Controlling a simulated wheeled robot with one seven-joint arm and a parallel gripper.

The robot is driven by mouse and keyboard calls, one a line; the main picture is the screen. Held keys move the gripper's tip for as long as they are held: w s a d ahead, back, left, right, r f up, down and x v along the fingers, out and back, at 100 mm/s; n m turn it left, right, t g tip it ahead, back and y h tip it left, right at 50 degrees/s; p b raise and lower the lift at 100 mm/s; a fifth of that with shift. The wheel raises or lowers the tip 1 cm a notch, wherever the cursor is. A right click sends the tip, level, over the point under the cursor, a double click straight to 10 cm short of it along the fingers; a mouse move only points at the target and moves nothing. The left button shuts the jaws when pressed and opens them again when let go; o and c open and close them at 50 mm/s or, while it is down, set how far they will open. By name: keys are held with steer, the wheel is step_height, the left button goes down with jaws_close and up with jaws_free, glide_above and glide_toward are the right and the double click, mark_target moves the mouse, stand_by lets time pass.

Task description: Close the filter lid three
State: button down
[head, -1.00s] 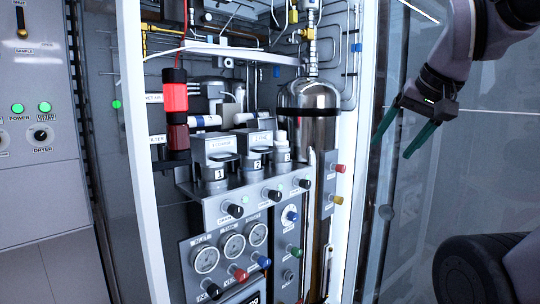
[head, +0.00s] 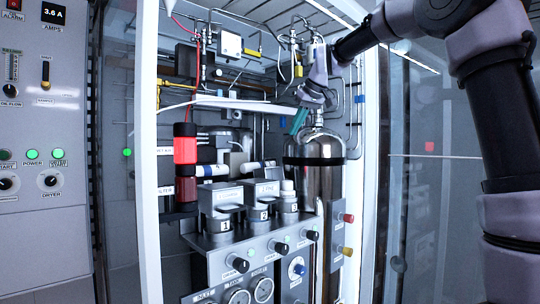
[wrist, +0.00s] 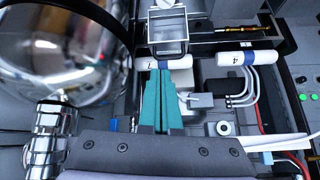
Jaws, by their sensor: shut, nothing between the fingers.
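Filter three (head: 288,203) is the rightmost of three grey filter housings on the stepped panel. A white round top (head: 287,187) shows on it, and I cannot clearly make out its lid in the head view. Filters one (head: 222,210) and two (head: 260,205) carry square grey covers. My gripper (head: 295,128) is shut and empty, above and behind filter three, in front of the silver tank. In the wrist view its teal fingers (wrist: 160,80) point toward a grey square frame (wrist: 167,25), possibly a lid; I cannot tell which.
The silver tank (head: 315,180) stands close to my gripper. A red cylinder (head: 185,150) is at left. Pipes cross above. The white cabinet frame (head: 369,180) bounds the right side.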

steer(key=w+a+f+n, duration=0.1)
steer(key=w+a+n, duration=0.1)
steer(key=w+a, duration=0.45)
steer(key=shift+y, duration=0.4)
steer(key=a+f, duration=0.1)
steer(key=f, duration=0.1)
steer(key=w+a+f, duration=0.1)
steer(key=f, duration=0.2)
steer(key=w+f, duration=0.1)
steer(key=f, duration=0.1)
steer(key=shift+a+f, duration=0.25)
steer(key=shift+a, duration=0.15)
steer(key=shift+s+d+f, duration=0.1)
steer(key=shift+s+d, duration=0.4)
steer(key=shift+s, duration=0.05)
steer(key=shift+d, duration=0.15)
